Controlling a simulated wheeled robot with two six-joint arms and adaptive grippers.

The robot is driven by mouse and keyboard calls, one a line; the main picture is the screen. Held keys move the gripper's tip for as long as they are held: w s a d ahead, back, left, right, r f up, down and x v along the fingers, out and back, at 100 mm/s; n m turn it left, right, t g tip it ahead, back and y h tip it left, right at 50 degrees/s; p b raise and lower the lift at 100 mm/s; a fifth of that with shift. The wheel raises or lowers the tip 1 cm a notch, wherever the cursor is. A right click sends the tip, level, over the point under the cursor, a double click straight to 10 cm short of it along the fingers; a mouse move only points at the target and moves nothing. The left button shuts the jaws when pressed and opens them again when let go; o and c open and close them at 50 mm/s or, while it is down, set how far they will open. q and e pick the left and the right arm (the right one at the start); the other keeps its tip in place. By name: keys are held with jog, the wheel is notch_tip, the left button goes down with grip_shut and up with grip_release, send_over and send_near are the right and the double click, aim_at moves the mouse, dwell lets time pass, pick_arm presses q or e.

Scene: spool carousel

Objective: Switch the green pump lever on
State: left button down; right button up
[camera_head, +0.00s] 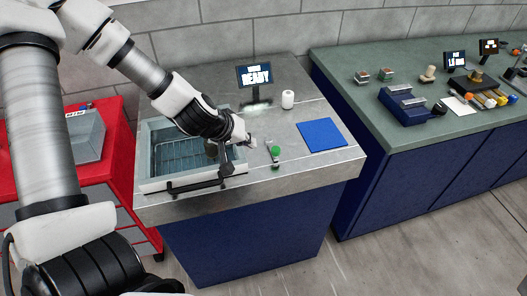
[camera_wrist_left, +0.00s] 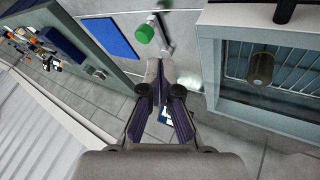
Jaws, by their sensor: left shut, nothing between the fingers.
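The green pump lever has a round green knob (camera_head: 276,150) and stands on the metal counter to the right of the basin. The knob also shows in the left wrist view (camera_wrist_left: 144,33), on a pale metal arm just beyond my fingertips. My left gripper (camera_head: 250,144) is shut and empty, just left of the knob in the head view. In the left wrist view its fingertips (camera_wrist_left: 160,65) point toward the lever with a small gap to the knob. My right gripper is not in view.
A basin (camera_head: 150,184) with a wire rack lies under my left arm, with a dark bar along its front. A blue mat (camera_head: 322,135), a white cylinder (camera_head: 288,100) and a screen reading READY (camera_head: 255,75) are on the counter. A green-topped bench (camera_head: 350,65) stands right.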

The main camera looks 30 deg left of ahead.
aim_at(273, 147)
pick_arm(q)
jog(key=b+x, duration=0.4)
jog(key=x, duration=0.3)
jog(key=shift+s+f, duration=0.1)
jog(key=shift+f, duration=0.1)
jog(key=shift+w+f+b, duration=0.3)
jog(key=shift+b, duration=0.15)
jog(key=shift+w+d+f, duration=0.15)
jog(key=shift+w+f, duration=0.05)
jog(key=shift+w, duration=0.2)
jog(key=shift+s+r, duration=0.1)
jog(key=shift+s, duration=0.05)
